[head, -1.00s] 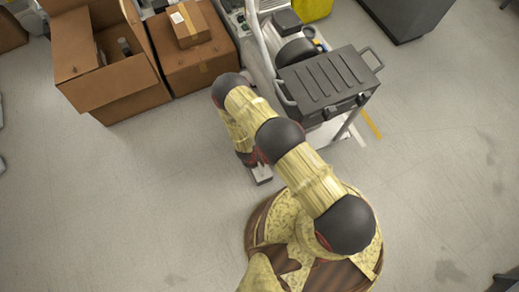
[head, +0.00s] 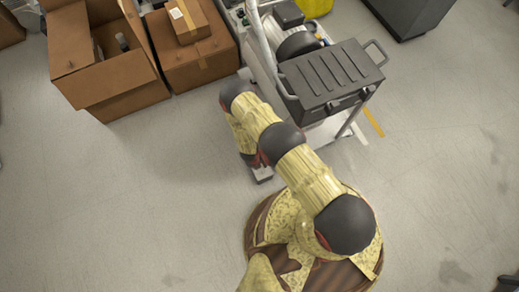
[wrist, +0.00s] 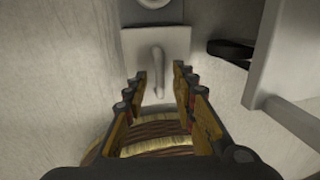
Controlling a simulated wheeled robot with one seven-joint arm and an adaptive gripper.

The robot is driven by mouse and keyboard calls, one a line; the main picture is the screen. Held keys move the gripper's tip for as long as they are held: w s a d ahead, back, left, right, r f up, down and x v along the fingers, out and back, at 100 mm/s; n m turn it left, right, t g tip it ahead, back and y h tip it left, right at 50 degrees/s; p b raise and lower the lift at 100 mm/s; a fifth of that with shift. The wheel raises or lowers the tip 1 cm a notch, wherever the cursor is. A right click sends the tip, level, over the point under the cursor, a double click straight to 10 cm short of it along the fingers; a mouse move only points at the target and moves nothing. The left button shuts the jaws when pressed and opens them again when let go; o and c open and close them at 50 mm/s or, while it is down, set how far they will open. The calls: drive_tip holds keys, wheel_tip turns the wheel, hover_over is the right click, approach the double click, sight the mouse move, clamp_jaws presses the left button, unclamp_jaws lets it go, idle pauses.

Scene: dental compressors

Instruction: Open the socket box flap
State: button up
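My gripper (wrist: 160,80) is open in the wrist view, with a clear gap between its two fingers. A pale grey plate (wrist: 133,45) with a raised, curved handle-like piece (wrist: 157,62) lies just beyond and partly between the fingertips. I cannot tell whether a finger touches that piece, or whether the plate is the socket box flap. In the head view my arm reaches down to the left of the compressor cart. The gripper's fingers are hidden under the arm there, and no flap can be made out.
The cart carries a dark ribbed case (head: 332,75) with handles. A pale upright (wrist: 262,50) and a bar (wrist: 297,121) stand close to the gripper's right. Cardboard boxes (head: 125,95) (head: 200,65) stand at the upper left. The floor (head: 120,200) on the left is clear.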

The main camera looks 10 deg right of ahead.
drive_tip(key=shift+c, duration=1.2)
drive_tip(key=c, duration=0.4)
